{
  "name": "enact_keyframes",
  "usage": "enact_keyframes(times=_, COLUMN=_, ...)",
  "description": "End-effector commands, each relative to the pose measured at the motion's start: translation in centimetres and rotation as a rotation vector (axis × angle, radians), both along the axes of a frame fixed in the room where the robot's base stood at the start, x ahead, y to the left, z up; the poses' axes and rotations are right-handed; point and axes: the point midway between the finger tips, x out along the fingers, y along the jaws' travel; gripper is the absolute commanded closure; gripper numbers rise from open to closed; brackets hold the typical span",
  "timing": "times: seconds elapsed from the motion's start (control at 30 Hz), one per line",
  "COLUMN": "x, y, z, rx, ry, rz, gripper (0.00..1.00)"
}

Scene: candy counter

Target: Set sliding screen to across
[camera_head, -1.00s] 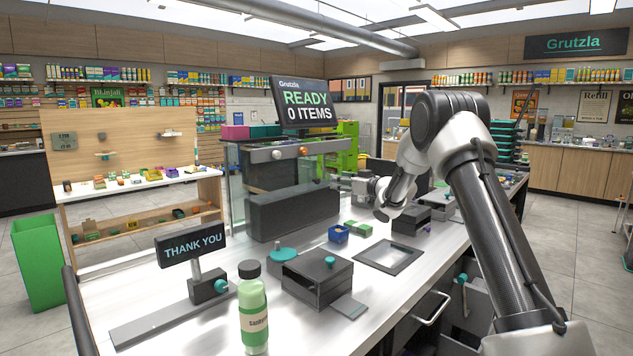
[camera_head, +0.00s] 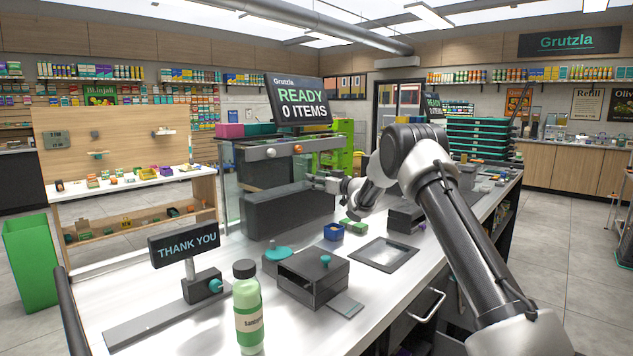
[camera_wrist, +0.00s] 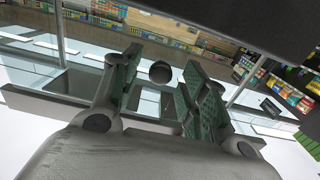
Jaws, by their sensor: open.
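The clear-sided case (camera_head: 228,190) stands on the counter, with a top rail bearing a pale round knob (camera_head: 271,152) and an orange knob (camera_head: 298,149). A dark panel (camera_head: 266,174) shows below the rail; I cannot tell for certain which panel is the sliding screen. My gripper (camera_head: 314,181) is in front of the case's right part, below the rail. In the wrist view its padded fingers (camera_wrist: 160,82) are spread and empty. A grey round knob (camera_wrist: 160,72) shows between them, apart from both pads; I cannot tell its depth.
A long dark box (camera_head: 289,212) stands in front of the case, below my gripper. The READY display (camera_head: 303,100) rises above the rail. A blue tub (camera_head: 333,232), a green item (camera_head: 353,226) and a black box (camera_head: 312,277) stand nearer on the counter.

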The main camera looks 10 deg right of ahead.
Motion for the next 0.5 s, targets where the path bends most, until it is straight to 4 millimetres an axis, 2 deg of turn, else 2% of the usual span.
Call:
enact_keyframes(times=0.03, x=0.0, y=-0.01, z=0.01, rx=0.0, ry=0.0, rz=0.0, gripper=0.6)
enact_keyframes(times=0.2, x=-0.01, y=-0.03, z=0.01, rx=0.0, ry=0.0, rz=0.0, gripper=0.91)
enact_keyframes(times=0.27, x=-0.01, y=-0.03, z=0.01, rx=0.0, ry=0.0, rz=0.0, gripper=1.0)
enact_keyframes(times=0.5, x=-0.15, y=0.16, z=0.02, rx=0.0, ry=0.0, rz=0.0, gripper=1.0)
